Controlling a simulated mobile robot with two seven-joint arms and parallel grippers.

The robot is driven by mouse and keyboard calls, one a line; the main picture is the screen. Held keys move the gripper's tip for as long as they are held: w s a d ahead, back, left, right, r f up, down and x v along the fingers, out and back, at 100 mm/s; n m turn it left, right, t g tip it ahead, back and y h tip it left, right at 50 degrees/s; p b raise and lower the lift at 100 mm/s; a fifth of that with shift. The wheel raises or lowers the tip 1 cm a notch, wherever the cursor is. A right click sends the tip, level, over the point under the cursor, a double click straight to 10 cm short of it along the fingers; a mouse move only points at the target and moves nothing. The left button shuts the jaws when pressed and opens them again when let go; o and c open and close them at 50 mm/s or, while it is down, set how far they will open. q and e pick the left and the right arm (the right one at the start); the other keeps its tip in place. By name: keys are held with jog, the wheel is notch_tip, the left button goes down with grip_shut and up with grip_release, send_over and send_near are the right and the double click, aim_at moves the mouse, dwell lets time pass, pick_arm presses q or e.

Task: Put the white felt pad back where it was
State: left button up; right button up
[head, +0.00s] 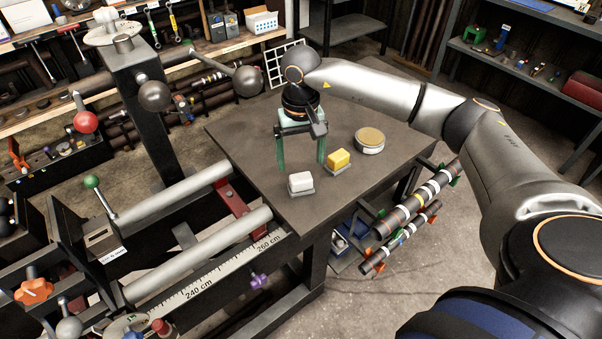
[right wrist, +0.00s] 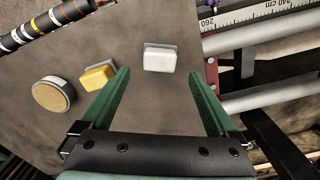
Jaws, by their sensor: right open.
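The white felt pad (head: 301,180) is a small white block on a thin grey base, lying on the dark table near its front left edge. It also shows in the right wrist view (right wrist: 160,59), centred just beyond the fingertips. My right gripper (head: 300,164) points down above the table, with its two green fingers apart and nothing between them. In the right wrist view the open fingers (right wrist: 159,76) frame bare tabletop just short of the pad. My left gripper is not in view.
A yellow block (head: 339,159) on a grey base sits right of the white pad, and a round tin (head: 369,138) stands beyond it. The dark table (head: 235,143) is otherwise mostly bare. Lathe rails (head: 200,258) run along its left side. Banded shafts (head: 415,205) hang at its right.

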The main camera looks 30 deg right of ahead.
aim_at(300, 177)
notch_tip(300, 177, up, 5)
jog(key=s+a+f+m+g+y, duration=0.1)
jog(key=s+a+f+m+y, duration=0.15)
jog(key=a, duration=0.55)
jog(key=s+a+f+m+y, duration=0.1)
jog(key=s+a+y, duration=0.1)
jog(key=a+y, duration=0.35)
jog(key=s+a+f+m+g+y, duration=0.1)
jog(key=s+a+f+m+y, duration=0.1)
jog(key=a, duration=0.7)
jog(key=a+r+m+t+y, duration=0.6)
jog(key=m+y, duration=0.4)
jog(key=m, duration=0.9)
jog(key=w+d+f+m+t+h, duration=0.1)
jog(key=d+f+m+t+h, duration=0.4)
jog(key=m, duration=0.8)
jog(key=w+d+f+m+t+h, duration=0.1)
jog(key=d+f+m+t+h, duration=0.2)
jog(key=f+m+t+h, duration=0.7)
jog(key=s+d+f+m+g+h, duration=0.1)
jog(key=s+d+f+m+g, duration=0.3)
jog(key=s+f+m, duration=0.3)
jog(key=s+d+f+m+g+h, duration=0.1)
jog(key=s+d+f+m+g, duration=0.2)
jog(key=s+f+m+g, duration=0.2)
jog(key=s+f+m, duration=0.3)
jog(key=m, duration=0.4)
jog(key=shift+d+g+h, duration=0.35)
jog(key=shift+g+h, duration=0.05)
